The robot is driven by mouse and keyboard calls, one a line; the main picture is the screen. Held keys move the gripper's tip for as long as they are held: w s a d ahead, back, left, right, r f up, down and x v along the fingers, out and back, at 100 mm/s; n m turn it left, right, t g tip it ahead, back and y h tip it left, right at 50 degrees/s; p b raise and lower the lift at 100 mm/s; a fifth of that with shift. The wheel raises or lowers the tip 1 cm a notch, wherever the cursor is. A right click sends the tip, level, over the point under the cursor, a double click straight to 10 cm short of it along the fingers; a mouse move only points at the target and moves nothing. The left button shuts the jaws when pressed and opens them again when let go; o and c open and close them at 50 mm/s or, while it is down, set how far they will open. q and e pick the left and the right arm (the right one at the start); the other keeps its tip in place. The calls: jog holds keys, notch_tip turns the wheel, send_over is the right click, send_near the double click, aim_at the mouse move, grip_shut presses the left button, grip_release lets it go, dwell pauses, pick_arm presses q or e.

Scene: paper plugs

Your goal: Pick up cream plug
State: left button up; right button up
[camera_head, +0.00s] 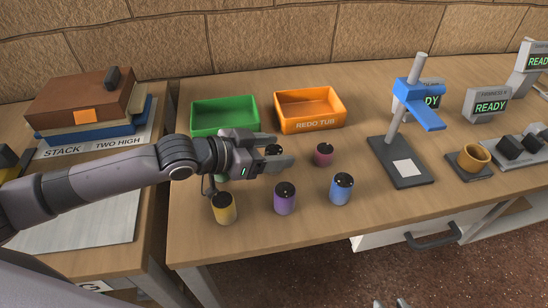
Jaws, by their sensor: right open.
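My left gripper (276,152) reaches in from the left above the table, its two fingers on either side of a dark-topped plug (274,150). The body of that plug is mostly hidden by the fingers, so I cannot tell its colour or whether the fingers grip it. No plug shows a clearly cream body. A yellow plug (223,210), a purple plug (285,200), a blue plug (341,190) and a pink plug (323,155) stand upright on the table. Only the fingertips of my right gripper (390,303) show at the bottom edge, apart and empty.
A green tub (224,104) and an orange redo tub (309,128) stand behind the plugs. A blue press on a dark base (408,179) stands to the right. Further right are a yellow cup (474,157) and ready signs. A stack of books (82,101) stands at left.

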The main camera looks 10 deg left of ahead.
pick_arm(q)
jog(key=c, duration=0.8)
jog(key=shift+o, duration=0.2)
jog(key=shift+r, duration=0.1)
